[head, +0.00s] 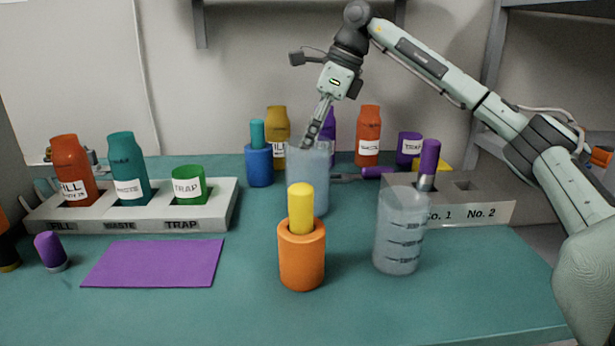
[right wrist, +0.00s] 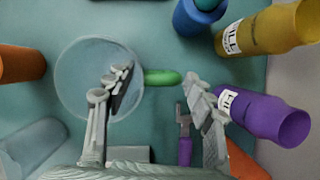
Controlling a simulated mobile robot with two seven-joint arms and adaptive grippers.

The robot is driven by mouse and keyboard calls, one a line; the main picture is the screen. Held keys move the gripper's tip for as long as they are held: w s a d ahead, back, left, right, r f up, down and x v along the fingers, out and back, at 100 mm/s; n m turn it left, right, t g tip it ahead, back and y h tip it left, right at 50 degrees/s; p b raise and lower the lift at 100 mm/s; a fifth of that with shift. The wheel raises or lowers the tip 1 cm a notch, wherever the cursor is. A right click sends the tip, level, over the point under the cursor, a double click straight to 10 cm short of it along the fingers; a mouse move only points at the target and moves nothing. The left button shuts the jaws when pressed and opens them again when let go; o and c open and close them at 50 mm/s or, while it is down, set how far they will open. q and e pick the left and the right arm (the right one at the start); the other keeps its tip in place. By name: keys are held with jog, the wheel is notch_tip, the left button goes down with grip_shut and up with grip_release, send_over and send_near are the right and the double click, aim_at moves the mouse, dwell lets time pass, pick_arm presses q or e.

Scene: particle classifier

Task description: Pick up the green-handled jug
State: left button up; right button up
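A clear jug (head: 308,188) stands on the teal table, behind the orange holder in the head view. Its round opening (right wrist: 78,80) shows from above in the right wrist view. Its green handle (right wrist: 162,77) sticks out on the far side and is hidden in the head view. My right gripper (head: 309,140) points down at this jug. In the right wrist view my right gripper (right wrist: 158,88) is open, one finger over the jug's opening and the other beyond the handle's outer end. The handle lies between the fingers, ungripped. My left gripper is not in view.
A second clear jug (head: 400,235) stands to the right. An orange holder (head: 302,262) with a yellow stick stands in front. A blue holder (head: 259,165), yellow bottle (head: 277,122) and purple bottle (right wrist: 270,119) are close by. A white rack (head: 225,205) is left; the purple mat (head: 155,262) is bare.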

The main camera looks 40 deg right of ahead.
grip_shut()
jog(key=shift+r, duration=0.25)
dwell(0.3)
